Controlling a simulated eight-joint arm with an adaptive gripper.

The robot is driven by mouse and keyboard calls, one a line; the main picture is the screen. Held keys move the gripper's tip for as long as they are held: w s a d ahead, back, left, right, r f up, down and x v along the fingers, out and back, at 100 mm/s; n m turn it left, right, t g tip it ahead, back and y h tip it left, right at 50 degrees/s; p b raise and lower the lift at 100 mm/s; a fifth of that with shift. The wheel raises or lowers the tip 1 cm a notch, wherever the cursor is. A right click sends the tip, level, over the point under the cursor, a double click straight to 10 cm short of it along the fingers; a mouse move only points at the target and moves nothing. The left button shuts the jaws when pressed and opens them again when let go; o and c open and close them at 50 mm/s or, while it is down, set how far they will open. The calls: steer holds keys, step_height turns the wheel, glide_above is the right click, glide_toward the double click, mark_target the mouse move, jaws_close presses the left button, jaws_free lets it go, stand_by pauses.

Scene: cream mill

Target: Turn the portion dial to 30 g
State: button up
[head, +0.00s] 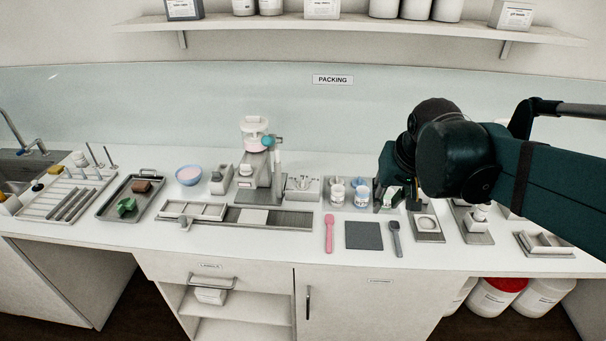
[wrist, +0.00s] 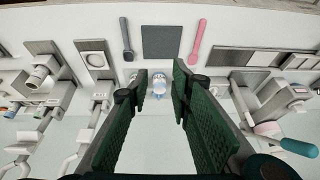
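A small pale unit with a fan of dark marks (head: 302,185) sits right of the cream machine; it may bear the portion dial, but its numbers are too small to read. The cream machine (head: 255,160) has a white and pink top and a teal-ended handle (head: 267,142); that handle also shows at the right of the wrist view (wrist: 297,147). My gripper (head: 388,192) is right of the cups, well right of the marked unit. In the wrist view its two dark green fingers (wrist: 163,92) stand apart, with nothing held between them.
Cups with white and blue tops (head: 361,190) stand close left of my gripper. A pink spatula (head: 329,233), a dark square mat (head: 364,235) and a grey spatula (head: 395,238) lie in front. A metal tray (head: 110,211) with green and brown pieces is at left.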

steer(key=w+a+r+g+p, duration=0.1)
steer(key=w+a+p, duration=0.1)
steer(key=w, duration=0.3)
steer(key=w+a+r+p, duration=0.1)
steer(key=w+a, duration=0.2)
steer(key=w, duration=0.1)
steer(key=g+p, duration=0.4)
steer(key=p, duration=0.6)
glide_above(303, 179)
steer(key=shift+h, duration=0.3)
steer(key=shift+s+f, duration=0.1)
steer(key=shift+f, duration=5.75)
steer(key=shift+f, duration=3.9)
steer(key=shift+c, duration=0.6)
jaws_close()
